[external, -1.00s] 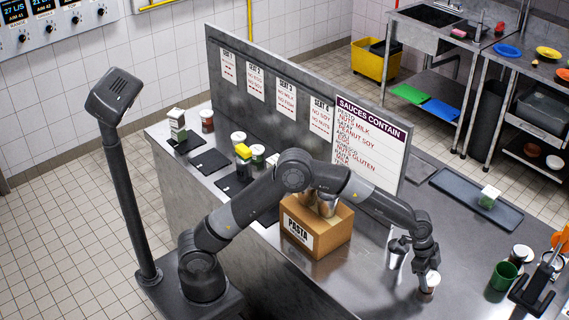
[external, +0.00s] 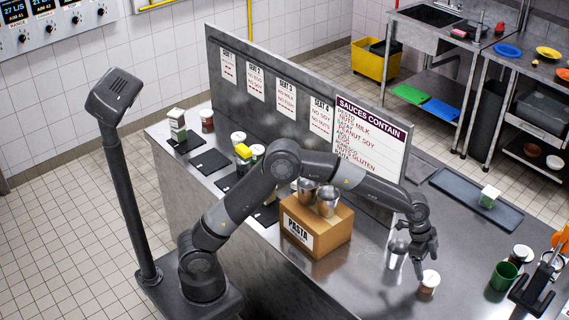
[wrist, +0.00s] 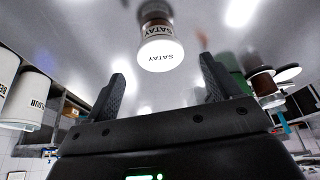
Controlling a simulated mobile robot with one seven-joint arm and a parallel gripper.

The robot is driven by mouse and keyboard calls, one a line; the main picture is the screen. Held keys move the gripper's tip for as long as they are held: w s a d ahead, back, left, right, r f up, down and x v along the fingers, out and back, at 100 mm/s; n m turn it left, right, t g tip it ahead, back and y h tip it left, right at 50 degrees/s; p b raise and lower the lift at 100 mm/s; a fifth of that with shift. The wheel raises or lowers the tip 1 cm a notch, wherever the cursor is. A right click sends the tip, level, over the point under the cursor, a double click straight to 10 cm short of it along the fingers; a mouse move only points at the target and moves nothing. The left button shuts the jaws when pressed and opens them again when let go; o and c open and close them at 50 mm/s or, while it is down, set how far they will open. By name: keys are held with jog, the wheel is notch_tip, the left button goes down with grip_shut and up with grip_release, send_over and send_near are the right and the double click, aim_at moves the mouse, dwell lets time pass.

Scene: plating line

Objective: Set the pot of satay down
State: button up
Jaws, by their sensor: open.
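The pot of satay (external: 428,282) stands upright on the steel counter near its front edge, with a white lid and a brown body. In the wrist view its lid (wrist: 160,55) reads SATAY and lies ahead of the fingertips, apart from them. My gripper (external: 424,274) is open and empty, just above and beside the pot. In the wrist view my two fingers (wrist: 160,82) stand wide apart with nothing between them.
A steel cup (external: 397,254) stands close left of the pot. A PASTA box (external: 331,246) with metal cups on top is further left. A long dark tray (external: 462,190) lies behind, with bare counter between.

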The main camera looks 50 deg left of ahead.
jog(key=s+a+r+n+t+y, duration=0.1)
jog(key=a+r+n, duration=0.1)
jog(key=a+r, duration=0.55)
jog(key=s+a+r+n+t, duration=0.15)
jog(key=a+r, duration=0.35)
jog(key=a, duration=0.6)
jog(key=s+a+r+n+y, duration=0.1)
jog(key=s+a+r+n, duration=0.15)
jog(key=a, duration=0.45)
jog(key=s+a+r+n+y, duration=0.1)
jog(key=s+a+n, duration=0.15)
jog(key=a, duration=0.45)
jog(key=s+a+f+n+t, duration=0.1)
jog(key=s+a+f+n, duration=0.1)
jog(key=s+a, duration=0.7)
jog(key=s+a+f+n+t+y, duration=0.1)
jog(key=s+a+f+n, duration=0.1)
jog(key=s+a+n, duration=0.3)
jog(key=s+a, duration=0.4)
jog(key=a, duration=0.1)
jog(key=shift+f, duration=0.4)
